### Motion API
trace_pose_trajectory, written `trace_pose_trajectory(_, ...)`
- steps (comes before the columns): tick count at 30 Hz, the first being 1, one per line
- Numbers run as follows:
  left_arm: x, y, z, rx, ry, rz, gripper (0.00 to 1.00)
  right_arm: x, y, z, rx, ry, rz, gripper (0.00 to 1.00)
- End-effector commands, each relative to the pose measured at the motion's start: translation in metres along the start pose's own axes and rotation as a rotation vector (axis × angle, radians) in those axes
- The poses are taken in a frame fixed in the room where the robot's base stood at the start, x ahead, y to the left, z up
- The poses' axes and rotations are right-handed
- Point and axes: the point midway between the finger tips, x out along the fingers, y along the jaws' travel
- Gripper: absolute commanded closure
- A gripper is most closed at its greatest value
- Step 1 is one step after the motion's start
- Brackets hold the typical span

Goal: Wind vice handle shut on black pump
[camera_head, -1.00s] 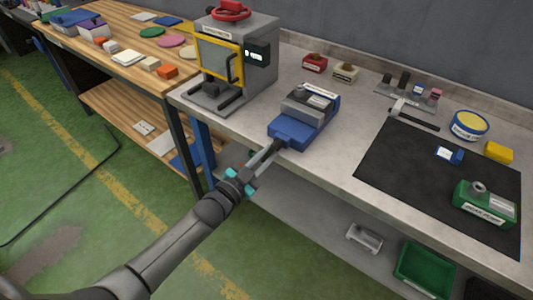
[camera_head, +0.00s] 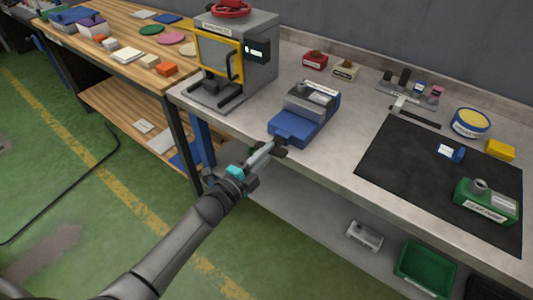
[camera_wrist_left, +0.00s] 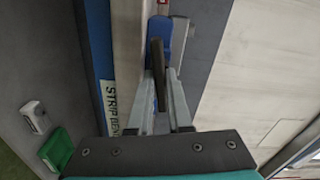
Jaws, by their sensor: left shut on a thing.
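The blue vice (camera_head: 292,129) stands at the front edge of the grey bench, with grey jaws on top. A dark grey piece with a pale label (camera_head: 321,92) sits at its back; I cannot tell surely whether this is the black pump. My left gripper (camera_head: 272,149) reaches the vice's front from below left. It is shut on the dark vice handle (camera_wrist_left: 157,73), which lies between the two fingers in the left wrist view. The fingers partly cover the handle in the head view. My right gripper is not in view.
A grey press (camera_head: 235,60) with a yellow-framed door stands left of the vice. A black mat (camera_head: 410,165) to the right bears a green pump (camera_head: 486,202) and a small blue part (camera_head: 450,154). A lower shelf holds a green bin (camera_head: 424,268).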

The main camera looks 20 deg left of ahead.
Motion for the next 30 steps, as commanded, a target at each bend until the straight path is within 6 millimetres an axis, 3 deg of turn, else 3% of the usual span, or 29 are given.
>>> trace_pose_trajectory(18,0.0,0.002,0.0,0.581,0.001,-0.002,1.0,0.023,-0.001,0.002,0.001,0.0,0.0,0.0)
trace_pose_trajectory(30,0.0,0.001,-0.001,0.848,0.002,-0.001,1.0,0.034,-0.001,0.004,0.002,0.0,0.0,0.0)
